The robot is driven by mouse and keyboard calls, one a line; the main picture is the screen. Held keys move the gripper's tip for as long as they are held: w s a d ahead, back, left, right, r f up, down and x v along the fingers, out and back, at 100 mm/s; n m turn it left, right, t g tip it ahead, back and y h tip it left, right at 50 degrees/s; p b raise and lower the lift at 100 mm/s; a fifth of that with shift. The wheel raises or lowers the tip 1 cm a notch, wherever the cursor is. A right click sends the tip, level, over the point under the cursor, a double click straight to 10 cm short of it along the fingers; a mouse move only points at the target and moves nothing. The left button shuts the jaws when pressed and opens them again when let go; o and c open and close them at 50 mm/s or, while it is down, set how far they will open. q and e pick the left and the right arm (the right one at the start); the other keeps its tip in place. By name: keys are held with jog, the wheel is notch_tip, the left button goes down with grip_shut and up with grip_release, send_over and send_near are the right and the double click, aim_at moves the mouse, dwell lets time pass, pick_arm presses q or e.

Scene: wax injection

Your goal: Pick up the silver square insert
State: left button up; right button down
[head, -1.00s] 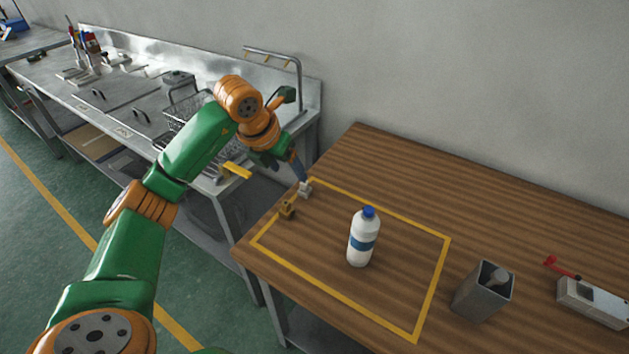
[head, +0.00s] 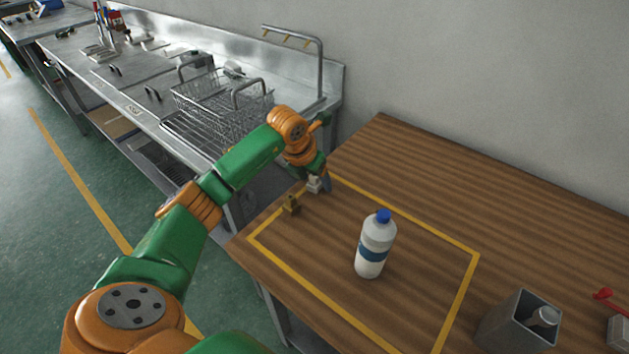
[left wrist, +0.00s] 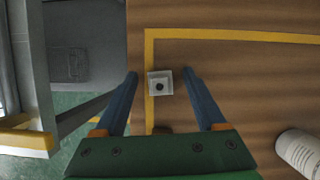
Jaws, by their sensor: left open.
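The silver square insert (head: 313,185) stands at the far left corner of the yellow taped outline on the wooden table. In the left wrist view the insert (left wrist: 159,84) is a small pale block with a dark round hole on top. My left gripper (left wrist: 160,74) is open, pointing down, with one blue finger on each side of the insert and a gap on both sides. In the head view my left gripper (head: 322,182) is right at the insert and partly hides it. My right gripper is not in view.
A small brass-coloured piece (head: 291,204) stands close by, nearer the table's left edge. A white bottle with a blue cap (head: 375,245) stands inside the outline. A grey square container (head: 518,325) is at the front right. A metal sink counter with wire baskets (head: 222,105) adjoins on the left.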

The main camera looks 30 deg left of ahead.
pick_arm(q)
grip_shut()
